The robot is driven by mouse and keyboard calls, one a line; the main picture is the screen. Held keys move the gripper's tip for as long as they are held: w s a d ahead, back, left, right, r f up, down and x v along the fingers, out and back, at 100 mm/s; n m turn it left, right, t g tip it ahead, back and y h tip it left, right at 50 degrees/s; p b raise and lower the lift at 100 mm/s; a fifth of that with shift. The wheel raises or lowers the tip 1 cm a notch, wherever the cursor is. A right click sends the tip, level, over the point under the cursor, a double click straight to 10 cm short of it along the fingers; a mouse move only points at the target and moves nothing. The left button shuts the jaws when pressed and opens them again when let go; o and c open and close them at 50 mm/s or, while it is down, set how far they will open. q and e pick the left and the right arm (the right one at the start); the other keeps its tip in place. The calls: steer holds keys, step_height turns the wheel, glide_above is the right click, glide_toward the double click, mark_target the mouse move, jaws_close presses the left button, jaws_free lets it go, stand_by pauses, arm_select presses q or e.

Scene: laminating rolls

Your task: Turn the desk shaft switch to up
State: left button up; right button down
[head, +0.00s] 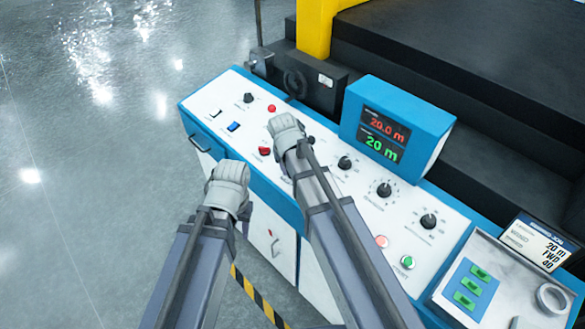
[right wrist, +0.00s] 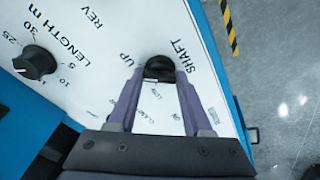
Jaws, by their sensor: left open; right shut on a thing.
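The desk shaft switch (right wrist: 159,66) is a black knob on the white panel in the right wrist view. The word SHAFT is printed beside it on the right and UP on its left; smaller lettering shows between my fingers. My right gripper (right wrist: 160,78) is shut on this knob, one finger on each side. Which mark the knob points to I cannot tell. In the head view my right gripper (head: 287,128) is over the middle of the desk and hides the switch. My left gripper (head: 230,183) is open and empty at the desk's front edge.
The control desk (head: 222,99) carries other knobs, red buttons and a blue switch (head: 233,127). A blue display box (head: 398,115) reads 20.0 m and 20 m. The length knob (right wrist: 35,62) sits left of my right gripper. Open floor (head: 80,200) lies at the left.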

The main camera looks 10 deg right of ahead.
steer(key=shift+m, duration=0.9)
steer(key=shift+c, duration=1.6)
jaws_free()
steer(key=shift+r, duration=0.1)
steer(key=p+v, duration=0.7)
steer(key=shift+a+r, duration=0.2)
steer(key=shift+r, duration=0.1)
steer(key=shift+s, duration=0.1)
